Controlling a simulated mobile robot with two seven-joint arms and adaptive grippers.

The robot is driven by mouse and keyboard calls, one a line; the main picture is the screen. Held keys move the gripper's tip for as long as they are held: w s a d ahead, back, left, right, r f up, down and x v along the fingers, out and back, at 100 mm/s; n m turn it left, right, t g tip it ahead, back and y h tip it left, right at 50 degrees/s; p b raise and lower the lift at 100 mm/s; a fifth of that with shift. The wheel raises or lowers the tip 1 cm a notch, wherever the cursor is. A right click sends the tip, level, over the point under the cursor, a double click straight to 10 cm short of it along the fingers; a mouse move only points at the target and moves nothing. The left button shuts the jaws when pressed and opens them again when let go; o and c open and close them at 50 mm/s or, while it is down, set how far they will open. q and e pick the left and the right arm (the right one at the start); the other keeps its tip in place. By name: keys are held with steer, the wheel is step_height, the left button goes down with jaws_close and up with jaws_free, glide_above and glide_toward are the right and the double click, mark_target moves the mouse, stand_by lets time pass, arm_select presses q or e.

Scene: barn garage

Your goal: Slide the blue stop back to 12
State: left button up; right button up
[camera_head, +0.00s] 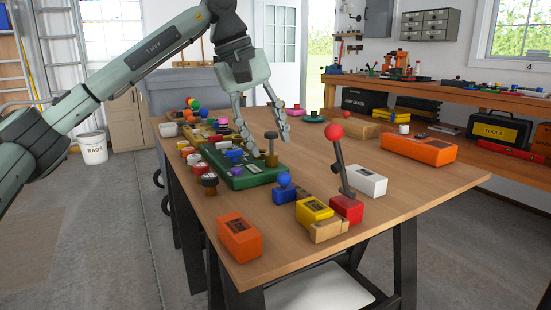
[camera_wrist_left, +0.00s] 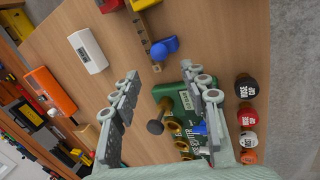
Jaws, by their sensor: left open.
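A green board (camera_head: 262,176) lies on the table with brass fittings and a dark-topped post (camera_head: 271,145). A small blue-violet piece (camera_head: 234,154) sits on it; a blue piece on the board (camera_wrist_left: 200,128) also shows in the left wrist view, partly behind a finger. A separate blue knob on a blue base (camera_head: 285,190) stands nearer the front. My right gripper is not in view.
Bottle-like dark and red caps (camera_head: 209,182) line the board's left side. An orange box (camera_head: 239,238), yellow block (camera_head: 314,211) and red-ball lever (camera_head: 341,160) stand in front. A white box (camera_head: 366,181) is right.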

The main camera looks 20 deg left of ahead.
arm_select(q)
steer(key=v, duration=0.4)
steer(key=shift+r, duration=0.1)
stand_by(0.4)
